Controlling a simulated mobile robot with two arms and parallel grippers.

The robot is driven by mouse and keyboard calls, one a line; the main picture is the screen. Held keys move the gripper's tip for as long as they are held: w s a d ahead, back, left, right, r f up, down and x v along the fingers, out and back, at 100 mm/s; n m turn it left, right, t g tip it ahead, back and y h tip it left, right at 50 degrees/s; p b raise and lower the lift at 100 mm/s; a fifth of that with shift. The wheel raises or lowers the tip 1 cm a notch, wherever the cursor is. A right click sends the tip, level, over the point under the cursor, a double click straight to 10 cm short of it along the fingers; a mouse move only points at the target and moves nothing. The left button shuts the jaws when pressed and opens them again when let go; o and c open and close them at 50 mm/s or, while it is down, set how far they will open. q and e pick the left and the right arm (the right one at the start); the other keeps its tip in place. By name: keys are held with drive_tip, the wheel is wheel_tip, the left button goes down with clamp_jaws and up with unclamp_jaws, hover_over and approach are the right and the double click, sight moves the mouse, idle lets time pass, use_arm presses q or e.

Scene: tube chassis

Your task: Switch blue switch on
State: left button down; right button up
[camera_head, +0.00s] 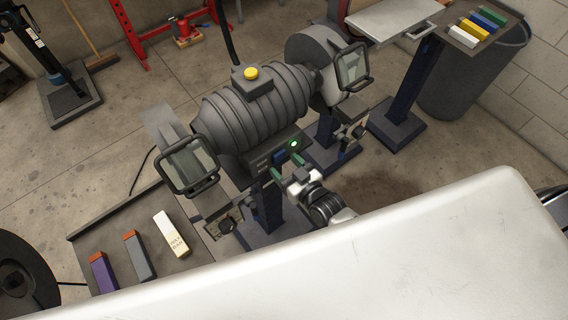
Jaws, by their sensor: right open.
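The bench grinder (255,98) stands on a dark blue pedestal, with a yellow button (251,73) on top. A small blue switch (279,156) sits on its front panel beside a glowing green light (293,143). The switch is too small to tell which way it is set. My right gripper (285,166) is open and empty, its green-tipped fingers close in front of and just below the switch. I cannot tell whether a fingertip touches the switch or panel. My left gripper is not in view.
Clear guards (187,165) project at both ends of the grinder. A dark bench (128,227) at lower left holds several bars.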

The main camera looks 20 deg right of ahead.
drive_tip(key=b+v, duration=0.1)
drive_tip(key=v, duration=0.8)
drive_tip(key=shift+s, duration=0.3)
drive_tip(key=shift+d, duration=0.15)
